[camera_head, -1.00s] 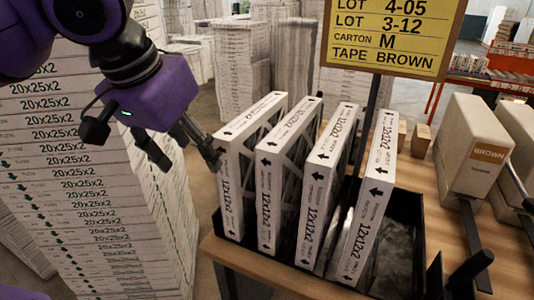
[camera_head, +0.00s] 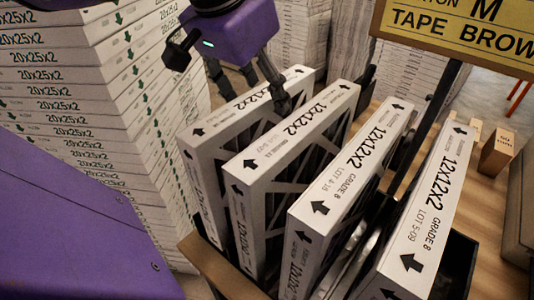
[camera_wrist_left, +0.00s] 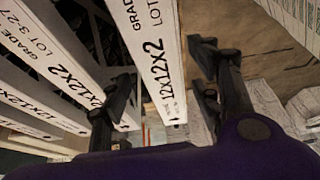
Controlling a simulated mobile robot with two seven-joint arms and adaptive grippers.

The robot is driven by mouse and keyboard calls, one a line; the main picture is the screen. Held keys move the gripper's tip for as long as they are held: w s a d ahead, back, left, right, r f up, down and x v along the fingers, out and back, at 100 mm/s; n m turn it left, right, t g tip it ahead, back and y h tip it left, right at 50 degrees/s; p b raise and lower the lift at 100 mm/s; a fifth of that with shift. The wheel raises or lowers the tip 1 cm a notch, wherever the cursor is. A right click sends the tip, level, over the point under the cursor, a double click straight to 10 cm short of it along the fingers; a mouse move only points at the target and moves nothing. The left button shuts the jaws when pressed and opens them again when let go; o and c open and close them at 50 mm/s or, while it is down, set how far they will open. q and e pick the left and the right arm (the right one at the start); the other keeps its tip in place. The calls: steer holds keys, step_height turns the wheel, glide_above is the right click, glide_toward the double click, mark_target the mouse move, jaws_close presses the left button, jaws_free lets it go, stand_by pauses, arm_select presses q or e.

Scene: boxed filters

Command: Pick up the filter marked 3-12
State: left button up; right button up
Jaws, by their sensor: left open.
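Several white-edged 12x12x2 filters stand upright in a row in a black bin (camera_head: 455,270). My open left gripper (camera_head: 255,102) is at the far top edge of the leftmost filter (camera_head: 205,180). In the left wrist view its fingers (camera_wrist_left: 160,65) are on either side of one filter's edge (camera_wrist_left: 150,50), not closed on it. That filter's lot number is not readable. The neighbouring filter (camera_head: 240,185) seems to read LOT 3-27 in the wrist view (camera_wrist_left: 40,50). The third filter (camera_head: 345,180) seems to read LOT 4-18, and the rightmost filter (camera_head: 430,210) LOT 5-09. My right gripper is not seen.
A tall stack of 20x25x2 boxes (camera_head: 90,100) stands close on the left. A yellow sign (camera_head: 460,30) on a post, partly cut off, rises behind the bin. Wooden blocks (camera_head: 500,150) stand on the table to the right. The gaps between the filters are narrow.

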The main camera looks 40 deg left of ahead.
arm_select(q)
steer(key=shift+f, duration=0.85)
steer(key=b+x, duration=0.1)
steer(key=x, duration=0.1)
steer(key=b+x, duration=0.1)
steer(key=x, duration=0.2)
steer(key=shift+s+a, duration=0.1)
steer(key=shift+a, duration=0.15)
steer(key=shift+r, duration=0.2)
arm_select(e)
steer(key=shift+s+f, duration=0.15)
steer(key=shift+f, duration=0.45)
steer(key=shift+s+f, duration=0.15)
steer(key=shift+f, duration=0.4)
arm_select(q)
steer(key=shift+f, duration=0.25)
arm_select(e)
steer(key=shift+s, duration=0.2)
arm_select(q)
jaws_close()
